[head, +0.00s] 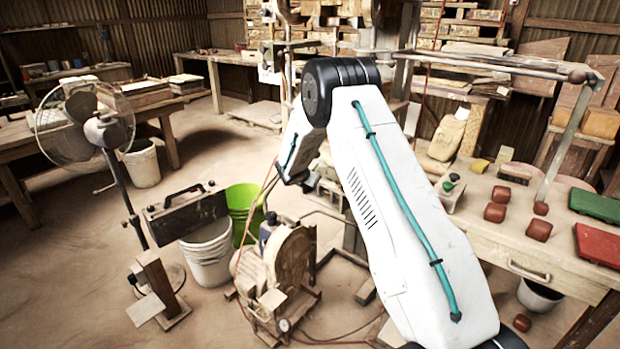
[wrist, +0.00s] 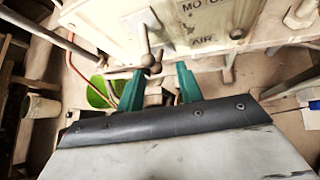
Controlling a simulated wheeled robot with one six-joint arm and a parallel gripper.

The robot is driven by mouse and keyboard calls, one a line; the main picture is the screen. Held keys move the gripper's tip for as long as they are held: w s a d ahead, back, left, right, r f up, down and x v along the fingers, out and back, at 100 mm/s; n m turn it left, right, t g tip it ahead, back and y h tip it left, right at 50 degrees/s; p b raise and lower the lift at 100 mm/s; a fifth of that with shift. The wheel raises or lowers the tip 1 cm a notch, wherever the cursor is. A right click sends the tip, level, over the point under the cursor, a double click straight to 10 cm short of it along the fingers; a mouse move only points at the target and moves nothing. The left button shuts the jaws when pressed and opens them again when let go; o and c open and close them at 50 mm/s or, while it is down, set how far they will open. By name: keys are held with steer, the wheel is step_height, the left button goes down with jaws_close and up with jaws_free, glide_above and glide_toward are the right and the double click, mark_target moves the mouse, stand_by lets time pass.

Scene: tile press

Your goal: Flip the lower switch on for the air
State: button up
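In the wrist view, a pale switch panel (wrist: 205,20) carries the words MOTOR, partly cut off, and AIR below it. Metal levers with round ball ends (wrist: 147,60) stand out from its left part, left of the AIR label (wrist: 203,39). They overlap, so I cannot tell clearly which lever belongs to which label, or its on/off position. My gripper (wrist: 161,70) has its two teal fingers apart. The left fingertip is close to the lower balls; I cannot tell whether it touches. Nothing shows held between the fingers.
A green bucket (head: 244,206) and a motor-like machine (head: 291,262) stand on the floor by my arm. At right, a workbench (head: 495,237) holds red-brown blocks, a green tray (head: 597,204) and a red tray (head: 598,244). A fan (head: 84,122) stands at left.

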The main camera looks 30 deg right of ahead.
steer(key=shift+a+r, duration=0.1)
steer(key=v, duration=0.7)
steer(key=shift+s+a, duration=0.15)
steer(key=shift+s, duration=0.1)
steer(key=shift+r, duration=0.1)
steer(key=s+a+r+m+g, duration=0.1)
steer(key=s+r+m+g, duration=0.2)
steer(key=s+m, duration=0.5)
steer(key=s+r+m+g, duration=0.4)
steer(key=s+m, duration=0.1)
steer(key=s, duration=0.7)
steer(key=s+a+r+m+y, duration=0.3)
steer(key=s+a, duration=0.3)
steer(key=s, duration=0.5)
steer(key=s+a+r+m+t+y, duration=0.1)
steer(key=s+a+r+m+y, duration=0.2)
steer(key=s+a+r, duration=0.3)
steer(key=s+a+r+m+y, duration=0.2)
steer(key=s+a+r, duration=0.3)
steer(key=s, duration=1.1)
steer(key=shift+a+r+m+t+y, duration=0.2)
steer(key=shift+a+m+t+y, duration=0.15)
steer(key=shift+a+m, duration=0.5)
